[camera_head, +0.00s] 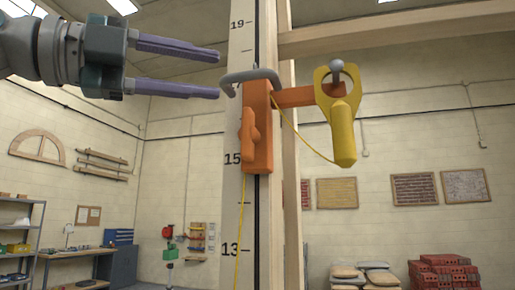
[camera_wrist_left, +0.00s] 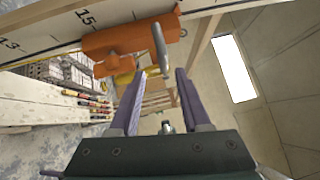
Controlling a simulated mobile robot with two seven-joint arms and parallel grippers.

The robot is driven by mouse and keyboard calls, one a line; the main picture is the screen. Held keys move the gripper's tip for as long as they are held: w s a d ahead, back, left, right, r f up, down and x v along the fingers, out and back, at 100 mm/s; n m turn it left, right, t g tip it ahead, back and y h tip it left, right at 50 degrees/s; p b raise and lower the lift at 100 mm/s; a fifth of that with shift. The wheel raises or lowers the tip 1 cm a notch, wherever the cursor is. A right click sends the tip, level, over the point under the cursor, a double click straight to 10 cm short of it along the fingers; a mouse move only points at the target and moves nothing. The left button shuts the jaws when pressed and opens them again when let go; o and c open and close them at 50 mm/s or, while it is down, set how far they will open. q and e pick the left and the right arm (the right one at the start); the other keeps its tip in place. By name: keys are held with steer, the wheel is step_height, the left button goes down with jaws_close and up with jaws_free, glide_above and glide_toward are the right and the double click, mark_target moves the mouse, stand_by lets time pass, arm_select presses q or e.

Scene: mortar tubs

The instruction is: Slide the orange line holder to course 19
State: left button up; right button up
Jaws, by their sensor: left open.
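The orange line holder (camera_head: 258,150) sits on the upright marked pole (camera_head: 236,200), its body reaching from about mark 15 to well below mark 19 (camera_head: 241,24). A grey bent handle (camera_head: 250,76) crosses its top, and an orange arm leads right to a yellow piece (camera_head: 345,130). My left gripper (camera_head: 217,74) is open and empty, its lilac fingers pointing right, level with the handle and just left of it. In the left wrist view the holder (camera_wrist_left: 130,38) and its handle (camera_wrist_left: 160,48) lie just beyond the open fingertips (camera_wrist_left: 160,72). Contact cannot be told.
A yellow line (camera_head: 240,230) hangs down the pole from the holder. Timber framing (camera_head: 400,32) stands behind and to the right. A workbench (camera_head: 75,253), shelves and red bricks (camera_head: 443,272) are farther back. The pole above the holder looks clear.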

mark_target(252, 76)
arm_select(q)
steer(key=p+x, duration=0.2)
steer(key=x, duration=0.1)
steer(key=p+x, duration=0.2)
steer(key=p, duration=0.1)
steer(key=r+p+x, duration=0.1)
steer(key=p+x, duration=0.1)
steer(key=x, duration=0.1)
steer(key=shift+d, duration=0.3)
steer(key=shift+w+d+p, duration=0.2)
steer(key=shift+d+p, duration=0.1)
steer(key=shift+p, duration=0.05)
steer(key=shift+w+d+f, duration=0.1)
steer(key=shift+d+f, duration=0.05)
steer(key=shift+d, duration=0.05)
steer(key=c, duration=0.7)
jaws_close()
